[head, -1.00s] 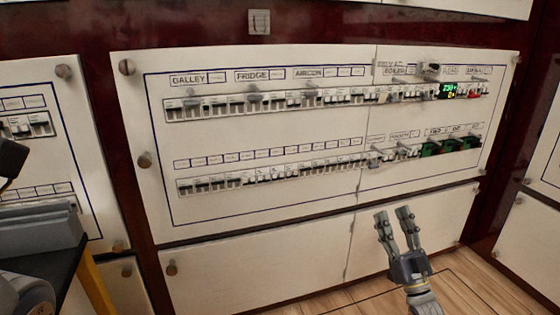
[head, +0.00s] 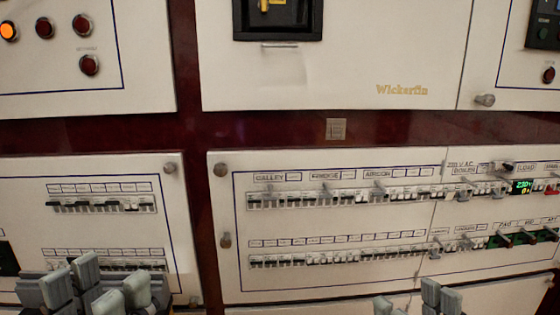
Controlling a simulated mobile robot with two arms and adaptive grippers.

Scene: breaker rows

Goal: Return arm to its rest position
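My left gripper (head: 95,288) is at the bottom left of the head view, in front of the left breaker panel. Its grey fingers stand apart with nothing seen between them. My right gripper (head: 412,302) is at the bottom edge, in front of the lower part of the middle breaker panel (head: 330,228). Only its fingertips show; they are apart and look empty. Both arms below the fingers are cut off by the frame.
The left panel (head: 110,225) also has two rows. Above are a panel with red buttons and an orange lamp (head: 9,30), and a panel marked Wickerfin (head: 402,90).

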